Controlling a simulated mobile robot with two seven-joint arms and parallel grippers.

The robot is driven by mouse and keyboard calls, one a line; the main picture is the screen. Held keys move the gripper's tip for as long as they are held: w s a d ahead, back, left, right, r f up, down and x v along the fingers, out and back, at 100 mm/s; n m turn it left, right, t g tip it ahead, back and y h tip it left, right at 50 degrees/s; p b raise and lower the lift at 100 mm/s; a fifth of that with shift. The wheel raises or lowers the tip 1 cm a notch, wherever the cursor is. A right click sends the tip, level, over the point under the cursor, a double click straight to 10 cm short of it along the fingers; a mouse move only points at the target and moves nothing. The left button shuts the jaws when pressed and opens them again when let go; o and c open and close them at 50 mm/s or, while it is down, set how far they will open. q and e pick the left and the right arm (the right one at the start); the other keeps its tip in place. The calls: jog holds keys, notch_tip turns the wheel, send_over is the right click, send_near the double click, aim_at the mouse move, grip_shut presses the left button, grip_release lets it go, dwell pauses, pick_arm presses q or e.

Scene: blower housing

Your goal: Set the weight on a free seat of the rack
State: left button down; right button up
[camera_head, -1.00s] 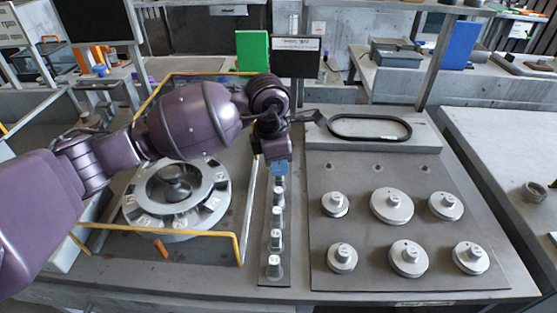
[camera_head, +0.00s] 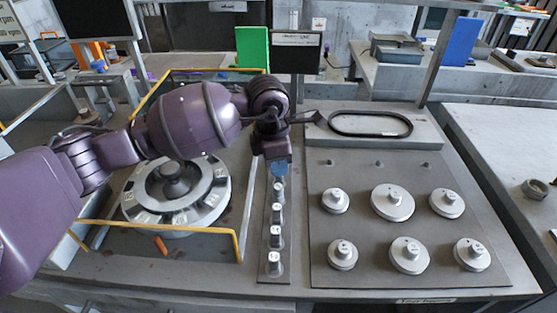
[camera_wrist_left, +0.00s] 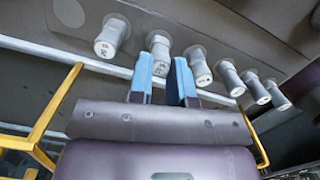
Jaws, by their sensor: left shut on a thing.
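My left gripper (camera_head: 279,169) points down over the far part of a narrow strip (camera_head: 262,272) that carries a row of small silver weights (camera_head: 276,235). In the left wrist view its blue fingers (camera_wrist_left: 162,83) are shut on a small silver weight (camera_wrist_left: 160,52). That weight is in line with the row, between a neighbour on the left (camera_wrist_left: 112,38) and one on the right (camera_wrist_left: 197,68). I cannot tell whether its base touches the strip. The arm hides the strip's far end. My right gripper is not in view.
A dark plate (camera_head: 375,225) to the right holds several silver knobbed discs (camera_head: 409,255) and small bare studs (camera_head: 380,164). A black oval ring (camera_head: 370,134) lies behind. A round ringed wheel (camera_head: 208,207) sits left, inside a yellow rail (camera_head: 160,229). A dark sign (camera_head: 297,55) stands behind the gripper.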

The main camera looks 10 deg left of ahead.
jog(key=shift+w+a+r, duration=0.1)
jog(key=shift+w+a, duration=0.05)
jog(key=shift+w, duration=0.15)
pick_arm(q)
jog(key=c, duration=1)
grip_release()
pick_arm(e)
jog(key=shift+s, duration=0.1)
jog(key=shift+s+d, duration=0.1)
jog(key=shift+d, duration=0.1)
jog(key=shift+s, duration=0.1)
